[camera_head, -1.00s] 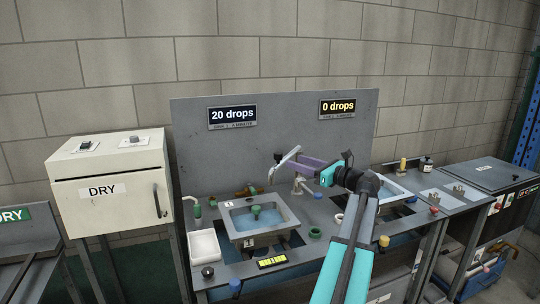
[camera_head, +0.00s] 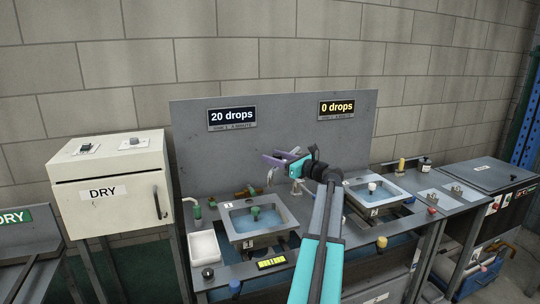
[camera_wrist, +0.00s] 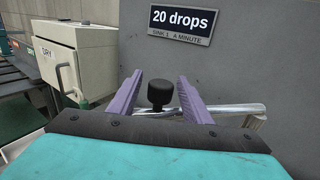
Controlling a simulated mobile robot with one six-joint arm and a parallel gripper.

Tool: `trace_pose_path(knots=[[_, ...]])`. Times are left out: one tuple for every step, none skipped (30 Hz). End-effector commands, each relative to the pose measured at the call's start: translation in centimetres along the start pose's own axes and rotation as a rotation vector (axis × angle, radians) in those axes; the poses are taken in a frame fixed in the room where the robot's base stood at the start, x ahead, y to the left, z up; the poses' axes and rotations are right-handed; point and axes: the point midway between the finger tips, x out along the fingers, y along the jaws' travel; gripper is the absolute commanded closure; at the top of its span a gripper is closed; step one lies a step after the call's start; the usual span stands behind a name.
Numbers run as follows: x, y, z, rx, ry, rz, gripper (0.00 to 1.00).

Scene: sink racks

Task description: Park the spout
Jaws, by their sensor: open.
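The spout is a chrome pipe (camera_wrist: 235,108) with a black knob (camera_wrist: 160,95) standing near its end. In the wrist view the knob stands between the two purple fingers of my gripper (camera_wrist: 159,80), with a gap on each side. My gripper (camera_head: 272,158) is open. In the head view it is in front of the grey back panel, above the far edge of sink 1 (camera_head: 232,228). Only a bent pale piece of the spout (camera_head: 270,177) shows below the fingers; my gripper hides the rest. The tap base (camera_head: 297,188) stands between the sinks.
Sink 2 (camera_head: 373,209) is at the right with a white piece in it. Sink 1 holds water and a green plug (camera_head: 255,211). A white tray (camera_head: 204,248) lies left of sink 1. The back panel (camera_head: 280,115) carries two drop displays.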

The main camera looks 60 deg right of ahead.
Motion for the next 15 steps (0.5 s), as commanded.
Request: trace_pose_path(knots=[[0.6, -0.1, 0.1, 0.001, 0.000, 0.001, 0.56], [0.9, -0.1, 0.1, 0.001, 0.000, 0.000, 0.56], [1.3, -0.1, 0.1, 0.001, 0.000, -0.001, 0.56], [1.5, -0.1, 0.1, 0.001, 0.000, -0.001, 0.56], [1.7, -0.1, 0.0, 0.001, 0.000, -0.001, 0.56], [1.9, -0.1, 0.0, 0.001, 0.000, -0.001, 0.56], [2.0, -0.1, 0.0, 0.001, 0.000, -0.001, 0.56], [2.1, -0.1, 0.0, 0.001, 0.000, -0.001, 0.56], [2.2, -0.1, 0.0, 0.001, 0.000, -0.001, 0.56], [2.2, -0.1, 0.0, 0.000, 0.001, -0.001, 0.56], [2.2, -0.1, -0.1, 0.000, 0.001, -0.002, 0.56], [2.2, -0.1, -0.1, 0.000, 0.000, -0.002, 0.56], [2.2, -0.1, -0.1, 0.000, 0.000, -0.002, 0.56], [2.2, -0.1, -0.1, 0.000, 0.000, -0.002, 0.56], [2.2, -0.1, -0.1, 0.000, 0.000, -0.002, 0.56]])
